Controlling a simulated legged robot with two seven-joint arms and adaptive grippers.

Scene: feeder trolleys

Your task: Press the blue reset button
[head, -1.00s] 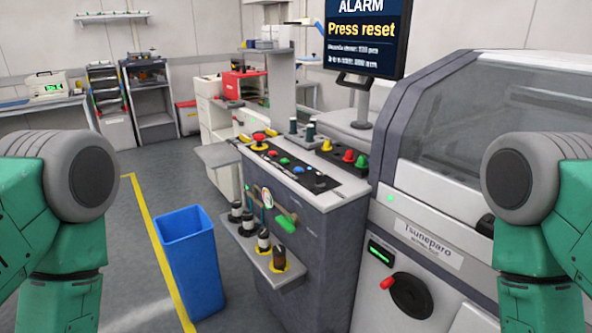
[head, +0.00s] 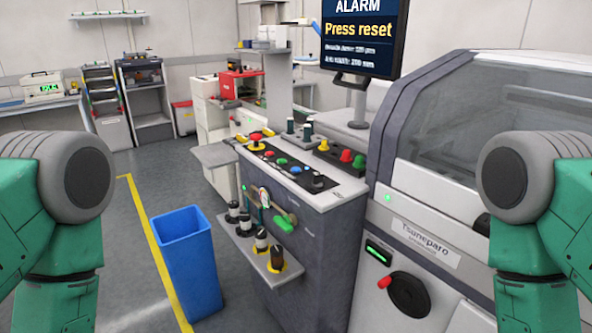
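The blue button (head: 295,170) sits on the dark control strip on top of the grey console (head: 330,225). A green button (head: 282,161) and a red button (head: 269,154) lie in the same row to its left, and a black knob is to its right. The monitor (head: 358,36) above reads "ALARM" and "Press reset". Only green and grey links of my two arms show, at the left and right edges. Neither gripper is in view, and nothing of mine touches the console.
A blue bin (head: 187,262) stands on the floor left of the console. A low shelf (head: 250,250) with several dark-topped items juts from the console's left side. A large grey machine (head: 440,190) with a clear cover stands at the right. Floor left of the bin is clear.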

